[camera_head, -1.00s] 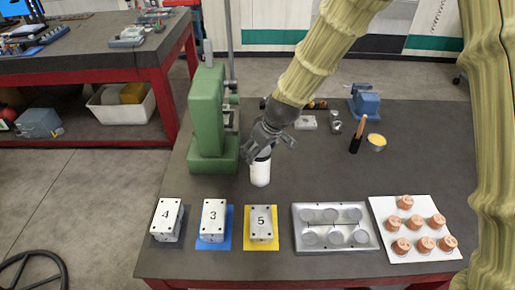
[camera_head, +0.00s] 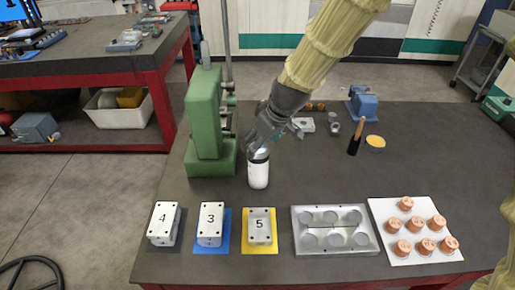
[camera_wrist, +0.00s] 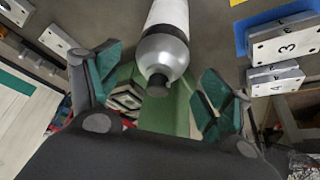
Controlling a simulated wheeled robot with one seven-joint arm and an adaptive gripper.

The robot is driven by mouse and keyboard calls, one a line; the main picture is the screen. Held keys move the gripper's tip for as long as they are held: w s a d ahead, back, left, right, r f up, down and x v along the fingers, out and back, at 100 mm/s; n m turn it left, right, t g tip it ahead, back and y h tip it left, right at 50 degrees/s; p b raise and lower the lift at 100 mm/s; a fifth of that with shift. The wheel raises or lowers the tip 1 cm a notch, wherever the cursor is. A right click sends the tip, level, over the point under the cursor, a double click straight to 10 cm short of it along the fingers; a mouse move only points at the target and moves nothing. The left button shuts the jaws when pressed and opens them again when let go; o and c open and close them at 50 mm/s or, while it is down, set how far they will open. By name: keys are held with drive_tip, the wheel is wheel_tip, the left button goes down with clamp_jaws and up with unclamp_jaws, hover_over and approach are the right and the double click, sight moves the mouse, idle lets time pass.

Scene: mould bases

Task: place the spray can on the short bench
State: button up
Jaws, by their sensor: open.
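The spray can (camera_head: 258,172) is white with a silver shoulder and a dark cap. It stands upright on the dark bench top, right of the green press. In the wrist view the can (camera_wrist: 168,40) lies ahead, between the two finger lines, its cap towards my palm. My gripper (camera_head: 259,143) is at the can's top in the head view, partly hiding its cap. In the wrist view my gripper (camera_wrist: 160,92) is open, with green-padded fingers apart on both sides of the can. Neither finger visibly touches it. I cannot tell which bench is the short bench.
The green press (camera_head: 204,120) stands close left of the can. Mould blocks 4 (camera_head: 163,222), 3 (camera_head: 211,224) and 5 (camera_head: 260,226), a metal mould (camera_head: 335,230) and a white plate (camera_head: 388,250) with copper pieces line the front. Another red-framed bench (camera_head: 90,72) stands at the left back.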

drive_tip(key=b+v, duration=0.1)
drive_tip(key=v, duration=0.5)
drive_tip(key=shift+r, duration=0.3)
drive_tip(key=shift+s+d, duration=0.1)
drive_tip(key=shift+s, duration=0.05)
idle(1.0)
drive_tip(key=shift+d, duration=0.4)
idle(0.4)
